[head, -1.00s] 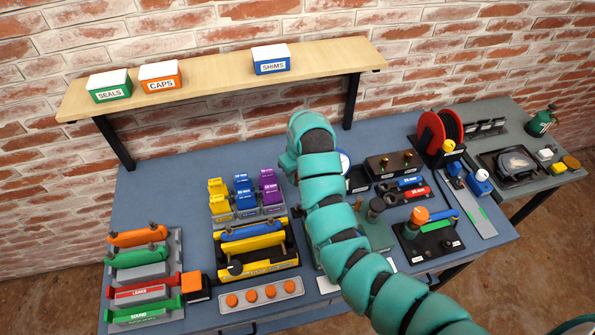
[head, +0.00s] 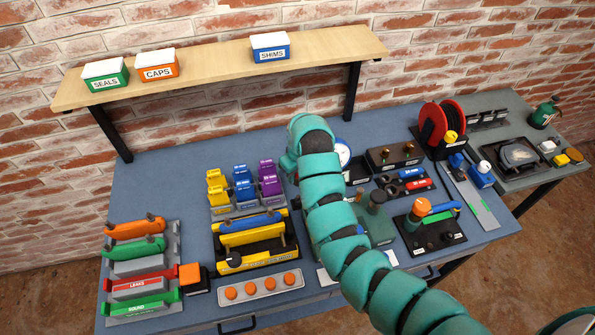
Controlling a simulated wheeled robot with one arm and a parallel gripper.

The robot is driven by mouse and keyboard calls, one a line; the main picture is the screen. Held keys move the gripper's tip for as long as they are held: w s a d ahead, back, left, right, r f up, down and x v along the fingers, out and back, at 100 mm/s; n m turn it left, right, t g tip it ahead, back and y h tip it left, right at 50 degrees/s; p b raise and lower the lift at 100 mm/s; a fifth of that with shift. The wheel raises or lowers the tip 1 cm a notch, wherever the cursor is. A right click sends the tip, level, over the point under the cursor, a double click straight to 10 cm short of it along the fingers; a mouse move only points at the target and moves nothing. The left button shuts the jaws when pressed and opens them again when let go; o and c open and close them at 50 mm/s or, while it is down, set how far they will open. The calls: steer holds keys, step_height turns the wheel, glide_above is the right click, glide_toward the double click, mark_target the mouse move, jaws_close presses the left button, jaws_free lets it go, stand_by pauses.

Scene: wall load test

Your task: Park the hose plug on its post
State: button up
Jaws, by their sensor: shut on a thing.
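My teal arm rises from the lower right and bends over the middle of the bench; my gripper is hidden behind it. A black plate (head: 458,236) on the right carries an orange-topped dark fitting (head: 420,208), small dark posts and a blue and green tube-like piece (head: 442,210). A red reel (head: 447,119) with a yellow knob (head: 450,136) stands behind it. I cannot tell for certain which piece is the hose plug or which post is its own. Whatever my gripper holds is hidden too.
A shelf (head: 210,62) with labelled boxes overhangs the bench's back. Coloured blocks (head: 243,188), a yellow toolbox (head: 231,262) and the LEAKS and SOUND trays (head: 140,285) crowd the left. A round-faced gauge (head: 343,153) stands just beside my arm. A second table (head: 508,105) adjoins at right.

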steer(key=b, duration=0.3)
glide_above(297, 196)
steer(key=shift+w+f, duration=0.1)
steer(key=shift+f, duration=3.55)
steer(key=shift+f+b, duration=0.7)
steer(key=shift+f, duration=0.7)
steer(key=o, duration=1.2)
steer(key=shift+o, duration=0.6)
steer(key=shift+o, duration=1.1)
